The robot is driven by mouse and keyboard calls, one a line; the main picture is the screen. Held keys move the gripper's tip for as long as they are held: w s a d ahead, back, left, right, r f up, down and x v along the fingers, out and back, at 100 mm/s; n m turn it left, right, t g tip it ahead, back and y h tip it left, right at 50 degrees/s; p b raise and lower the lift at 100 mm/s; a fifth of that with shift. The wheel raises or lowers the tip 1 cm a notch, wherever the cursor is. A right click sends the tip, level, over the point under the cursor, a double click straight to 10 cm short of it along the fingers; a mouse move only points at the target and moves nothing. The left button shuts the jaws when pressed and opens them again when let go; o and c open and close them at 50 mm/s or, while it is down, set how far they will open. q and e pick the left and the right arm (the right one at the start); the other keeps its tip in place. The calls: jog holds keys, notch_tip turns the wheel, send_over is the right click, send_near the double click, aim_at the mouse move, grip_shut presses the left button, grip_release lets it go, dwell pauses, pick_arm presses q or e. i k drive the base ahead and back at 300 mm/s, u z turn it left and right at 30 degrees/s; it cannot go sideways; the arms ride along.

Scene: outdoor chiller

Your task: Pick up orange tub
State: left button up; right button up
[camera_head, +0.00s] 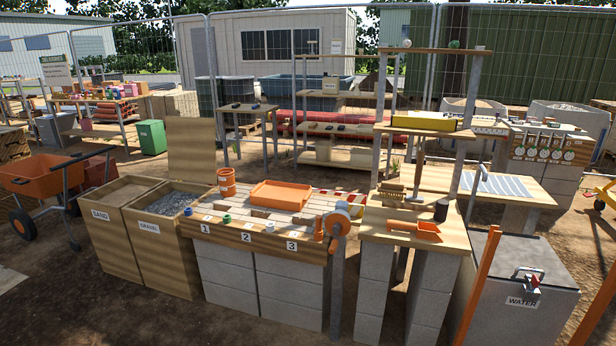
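A shallow, wide orange tub (281,195) lies on the brick-topped wooden bench (262,237) near the middle of the view. An upright orange bucket (226,182) stands just left of it on the same bench. A smaller orange scoop-like item (415,228) lies on the narrow bench to the right. From this view I cannot tell for certain which orange container is named the tub, though the shallow one looks most like it.
Sand (122,194) and gravel (172,204) bins stand left of the bench. A grey water box (520,300) stands at the lower right. An orange wheelbarrow (45,178) is at far left. Several small pots line the bench's front edge.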

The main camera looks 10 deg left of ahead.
aim_at(226, 176)
jog(key=u, duration=0.55)
jog(key=i, duration=1.85)
jog(key=u, duration=0.7)
